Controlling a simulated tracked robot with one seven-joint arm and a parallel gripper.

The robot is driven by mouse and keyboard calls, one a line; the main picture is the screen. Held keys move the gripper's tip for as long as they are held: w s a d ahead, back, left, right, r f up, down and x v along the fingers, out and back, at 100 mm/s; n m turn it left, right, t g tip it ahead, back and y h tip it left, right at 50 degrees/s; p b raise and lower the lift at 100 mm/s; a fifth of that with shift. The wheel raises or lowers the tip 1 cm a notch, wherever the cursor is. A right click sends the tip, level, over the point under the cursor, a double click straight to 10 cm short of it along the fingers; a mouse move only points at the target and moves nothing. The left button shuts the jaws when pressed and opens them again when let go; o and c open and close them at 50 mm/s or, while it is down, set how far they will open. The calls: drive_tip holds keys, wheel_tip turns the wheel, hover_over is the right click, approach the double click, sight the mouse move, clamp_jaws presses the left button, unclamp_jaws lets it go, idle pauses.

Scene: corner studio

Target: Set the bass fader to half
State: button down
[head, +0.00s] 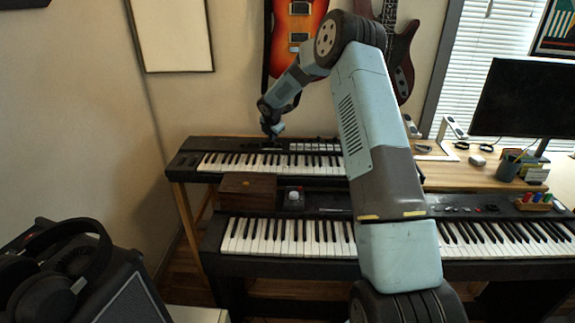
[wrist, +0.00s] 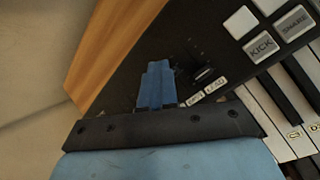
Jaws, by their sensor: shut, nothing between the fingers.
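My gripper (wrist: 157,72) is shut, with its blue fingers together and nothing between them. In the wrist view the fingertips are over the dark panel of the upper keyboard, beside two small white labels. The right label appears to read LEAD; the left label (wrist: 194,97) is hard to read. A dark fader cap (wrist: 203,73) shows just right of the fingers, above the LEAD label. The bass fader is not clearly seen; the fingers may hide it. In the head view my gripper (head: 272,132) is at the panel of the upper keyboard (head: 184,160). Contact cannot be told.
Pads marked KICK (wrist: 262,46) and SNARE (wrist: 296,22) lie right of the fader area. White and black keys are below them. A lower keyboard (head: 212,238), a brown box (head: 248,187) and a monitor (head: 525,98) stand nearby. Guitars (head: 296,25) hang behind.

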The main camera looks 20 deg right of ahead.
drive_tip(key=shift+s, duration=0.2)
drive_tip(key=shift+r, duration=0.15)
idle(0.3)
drive_tip(key=shift+r, duration=0.45)
wheel_tip(320, 180, up, 7)
idle(1.0)
drive_tip(key=shift+a, duration=0.1)
drive_tip(key=s+a+r, duration=0.1)
drive_tip(key=s+a, duration=0.2)
drive_tip(key=s, duration=0.6)
drive_tip(key=s+a+r, duration=0.1)
drive_tip(key=s+a, duration=0.2)
drive_tip(key=s, duration=0.7)
drive_tip(key=s+a+r, duration=0.2)
drive_tip(key=s+a, duration=0.1)
drive_tip(key=s, duration=0.6)
drive_tip(key=shift+s, duration=0.25)
